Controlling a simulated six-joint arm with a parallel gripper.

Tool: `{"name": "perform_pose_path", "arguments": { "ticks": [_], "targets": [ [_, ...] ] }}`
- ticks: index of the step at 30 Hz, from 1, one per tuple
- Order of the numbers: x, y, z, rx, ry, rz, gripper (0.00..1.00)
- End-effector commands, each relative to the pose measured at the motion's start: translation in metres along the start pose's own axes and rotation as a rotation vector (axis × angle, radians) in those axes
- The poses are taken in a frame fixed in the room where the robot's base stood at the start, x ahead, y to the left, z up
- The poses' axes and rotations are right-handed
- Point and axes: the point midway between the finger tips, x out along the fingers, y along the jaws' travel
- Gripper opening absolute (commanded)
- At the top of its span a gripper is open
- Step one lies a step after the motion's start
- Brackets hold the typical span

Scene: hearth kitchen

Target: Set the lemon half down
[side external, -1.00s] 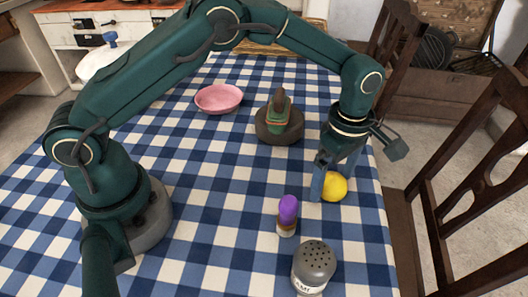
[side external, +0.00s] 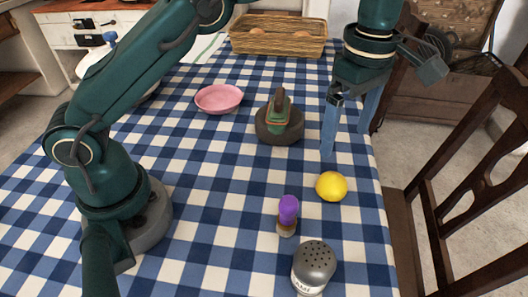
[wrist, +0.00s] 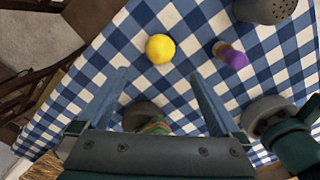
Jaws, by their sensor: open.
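The yellow lemon half (side external: 331,186) rests on the blue and white checked tablecloth near the table's right edge, its rounded side up. It also shows in the wrist view (wrist: 160,49), beyond the fingertips and clear of them. My gripper (side external: 350,143) is open and empty, raised above the cloth and a little behind the lemon half in the side view. In the wrist view its two blue fingers (wrist: 158,85) stand wide apart with nothing between them.
A purple-capped bottle (side external: 287,215) and a grey shaker (side external: 314,266) stand in front of the lemon half. A dark round object with a green and brown top (side external: 279,120), a pink bowl (side external: 218,98) and a wicker basket (side external: 278,37) lie farther back. Wooden chairs (side external: 470,165) flank the right edge.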

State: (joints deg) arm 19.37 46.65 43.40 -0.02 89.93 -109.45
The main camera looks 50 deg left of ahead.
Motion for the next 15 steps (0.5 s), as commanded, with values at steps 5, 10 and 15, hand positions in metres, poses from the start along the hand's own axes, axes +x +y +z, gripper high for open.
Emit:
{"name": "perform_pose_path", "arguments": {
  "ticks": [5, 10, 15],
  "targets": [
    [-0.015, -0.003, -0.007, 0.060, -0.007, 0.022, 1.00],
    [-0.046, -0.018, -0.030, 0.277, -0.013, 0.093, 1.00],
    [-0.071, -0.046, -0.058, 0.552, 0.012, 0.184, 1.00]
  ]
}}
